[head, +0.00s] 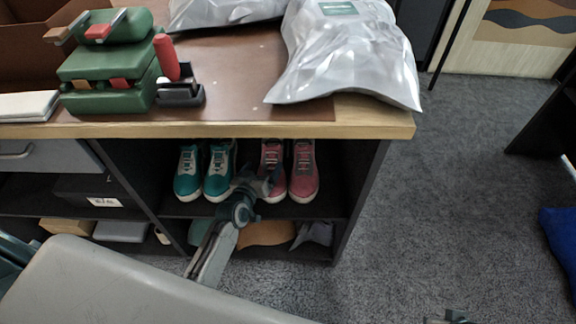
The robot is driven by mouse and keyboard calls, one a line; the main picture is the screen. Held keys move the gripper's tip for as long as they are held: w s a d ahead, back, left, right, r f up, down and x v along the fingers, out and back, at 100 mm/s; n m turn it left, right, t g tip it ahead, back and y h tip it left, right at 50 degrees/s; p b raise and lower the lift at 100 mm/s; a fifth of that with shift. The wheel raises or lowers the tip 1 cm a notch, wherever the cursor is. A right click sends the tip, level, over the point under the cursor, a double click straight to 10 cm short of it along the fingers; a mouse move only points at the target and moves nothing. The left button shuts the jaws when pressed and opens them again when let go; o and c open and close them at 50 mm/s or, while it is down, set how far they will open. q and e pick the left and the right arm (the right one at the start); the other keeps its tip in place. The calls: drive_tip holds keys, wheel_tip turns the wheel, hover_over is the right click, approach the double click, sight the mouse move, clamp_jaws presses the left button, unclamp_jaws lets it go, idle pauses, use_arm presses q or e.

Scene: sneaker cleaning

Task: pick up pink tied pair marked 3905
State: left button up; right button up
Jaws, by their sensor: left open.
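A pink pair of sneakers (304,172) stands side by side on the upper shelf of the open cubby under the counter, toes facing me. No 3905 mark can be read, and I cannot tell whether the laces are tied together. My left gripper (262,180) is open in front of the left pink shoe and covers part of it. I cannot tell whether it touches the shoe. A teal pair (205,171) stands just left of it on the same shelf. A small dark part, seemingly my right gripper (452,317), shows at the bottom edge; its jaws are unclear.
The counter edge (375,119) overhangs the shelf, and a dark side panel (355,200) closes it on the right. Silvery bags (345,55) and a green device (108,75) lie on top. Brown and grey items (265,233) fill the lower shelf.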

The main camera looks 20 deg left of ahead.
sight(268, 155)
use_arm(q)
drive_tip(key=x, duration=0.4)
drive_tip(key=b+x, duration=0.1)
drive_tip(key=x, duration=0.2)
drive_tip(key=shift+a+f, duration=0.1)
drive_tip(key=shift+a, duration=0.25)
clamp_jaws()
